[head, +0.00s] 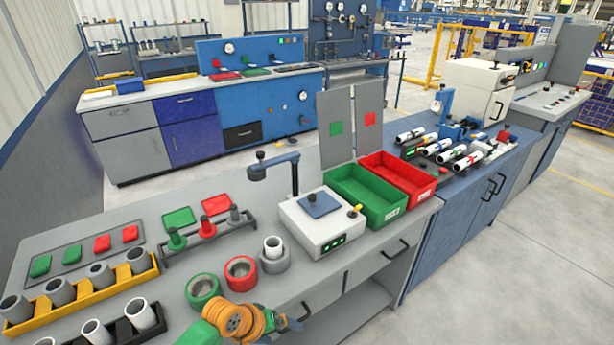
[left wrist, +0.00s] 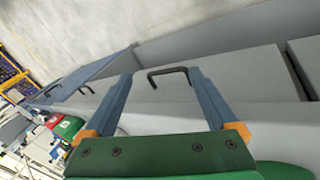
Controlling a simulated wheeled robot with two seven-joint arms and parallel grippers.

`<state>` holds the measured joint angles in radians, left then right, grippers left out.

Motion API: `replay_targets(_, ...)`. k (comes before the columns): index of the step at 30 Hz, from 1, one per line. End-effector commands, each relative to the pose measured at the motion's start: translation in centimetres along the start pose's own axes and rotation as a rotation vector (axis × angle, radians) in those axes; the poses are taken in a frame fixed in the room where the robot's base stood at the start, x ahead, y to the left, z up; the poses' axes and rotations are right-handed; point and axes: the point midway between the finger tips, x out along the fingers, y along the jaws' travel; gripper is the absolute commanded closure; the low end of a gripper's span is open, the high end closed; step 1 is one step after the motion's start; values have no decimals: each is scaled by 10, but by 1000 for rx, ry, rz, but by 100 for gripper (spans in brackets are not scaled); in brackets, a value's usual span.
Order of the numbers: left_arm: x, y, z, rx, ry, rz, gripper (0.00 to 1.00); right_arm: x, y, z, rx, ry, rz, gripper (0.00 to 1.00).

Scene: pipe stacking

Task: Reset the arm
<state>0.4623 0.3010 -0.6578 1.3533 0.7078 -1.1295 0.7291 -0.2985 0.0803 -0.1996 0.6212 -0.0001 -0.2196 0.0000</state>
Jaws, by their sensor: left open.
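My left arm comes in at the bottom of the head view, green with orange joints. Its gripper (head: 290,322) is at the front edge of the grey workbench (head: 135,220), partly hidden by the arm. In the left wrist view the two blue-grey fingers of my left gripper (left wrist: 162,85) are spread wide, with nothing between them but the bench's front and a dark drawer handle beyond. My right gripper is in neither view.
Beside the arm stand a green ring (head: 203,288), a red ring (head: 241,270) and a grey holder with a white pipe (head: 273,248). Yellow (head: 78,295) and black (head: 118,328) racks hold pipes at left. A white device (head: 320,225), green bin (head: 365,196) and red bin (head: 403,178) stand further right.

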Motion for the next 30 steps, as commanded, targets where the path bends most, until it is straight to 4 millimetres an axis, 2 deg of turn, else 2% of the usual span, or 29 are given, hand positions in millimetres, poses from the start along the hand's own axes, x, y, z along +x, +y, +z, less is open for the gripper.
replay_targets(1, 21, -28, 12, -9, 12, -31, 8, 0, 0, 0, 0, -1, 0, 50)
replay_targets(2, 33, -47, 21, -4, 26, -56, 8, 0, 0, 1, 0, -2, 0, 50)
replay_targets(4, 59, -98, 52, 33, 43, -132, 8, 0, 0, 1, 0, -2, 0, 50)
replay_targets(5, 68, -122, 71, 58, 42, -170, 8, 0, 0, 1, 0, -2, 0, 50)
replay_targets(6, 78, -152, 100, 100, 30, -220, 8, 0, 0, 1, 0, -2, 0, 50)
replay_targets(8, 86, -192, 149, 174, -3, -287, 8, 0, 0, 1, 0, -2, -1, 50)
replay_targets(9, 87, -213, 181, 226, -32, -321, 8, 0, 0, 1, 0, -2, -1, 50)
replay_targets(12, 82, -249, 252, 344, -110, -373, 8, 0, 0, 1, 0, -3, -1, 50)
replay_targets(15, 74, -266, 299, 425, -168, -390, 8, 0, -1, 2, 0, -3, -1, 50)
replay_targets(18, 69, -272, 320, 464, -194, -392, 8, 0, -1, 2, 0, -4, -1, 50)
replay_targets(30, 68, -273, 321, 471, -195, -392, 8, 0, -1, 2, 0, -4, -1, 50)
